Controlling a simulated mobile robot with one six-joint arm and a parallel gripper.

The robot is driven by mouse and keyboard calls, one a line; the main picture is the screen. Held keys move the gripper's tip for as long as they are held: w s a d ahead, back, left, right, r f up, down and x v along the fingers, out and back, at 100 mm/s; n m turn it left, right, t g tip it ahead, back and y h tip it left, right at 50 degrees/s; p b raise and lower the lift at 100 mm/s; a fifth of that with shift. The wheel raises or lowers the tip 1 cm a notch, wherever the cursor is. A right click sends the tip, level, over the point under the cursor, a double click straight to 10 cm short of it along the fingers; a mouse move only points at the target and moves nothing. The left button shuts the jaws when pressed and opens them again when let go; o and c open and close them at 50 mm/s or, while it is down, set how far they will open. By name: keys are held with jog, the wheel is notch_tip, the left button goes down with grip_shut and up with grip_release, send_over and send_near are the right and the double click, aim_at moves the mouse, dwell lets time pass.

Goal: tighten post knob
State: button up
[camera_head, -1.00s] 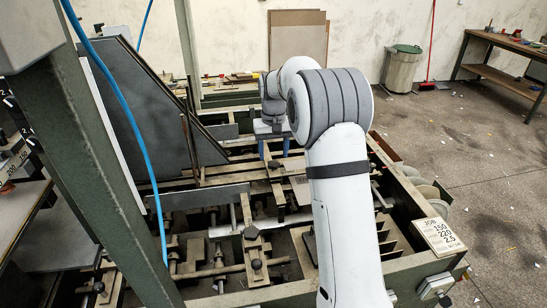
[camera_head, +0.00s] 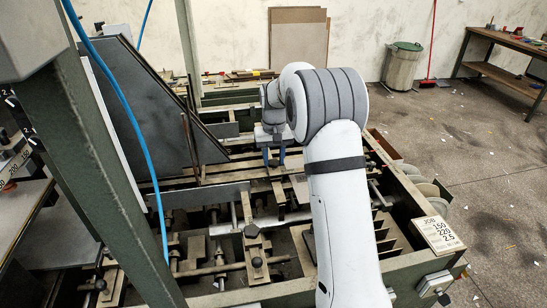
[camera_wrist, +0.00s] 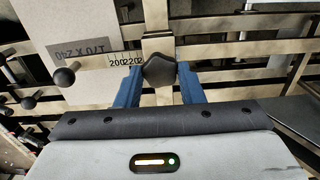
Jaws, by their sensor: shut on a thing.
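In the head view my gripper (camera_head: 273,157) points down at the feeder bars beyond my white arm. The knob is hard to make out there.
Other dark knobs (camera_wrist: 66,75) stand close by on the left in the wrist view. A board marked 170 X 240 (camera_wrist: 84,48) lies beside the scale. Feeder rails and bars surround the gripper. A job sign (camera_head: 438,234) sits on the front right frame.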

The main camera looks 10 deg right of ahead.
jog(key=shift+c, duration=0.9)
jog(key=shift+m, duration=0.3)
jog(key=m+b, duration=0.1)
jog(key=m, duration=0.8)
jog(key=shift+m, duration=0.4)
jog(key=m, duration=0.3)
jog(key=shift+r+m+b, duration=0.1)
jog(key=shift+m+b, duration=0.2)
jog(key=shift+b, duration=0.1)
jog(key=m, duration=1.2)
jog(key=shift+m+b, duration=0.3)
jog(key=shift+m, duration=0.1)
jog(key=shift+w, duration=0.1)
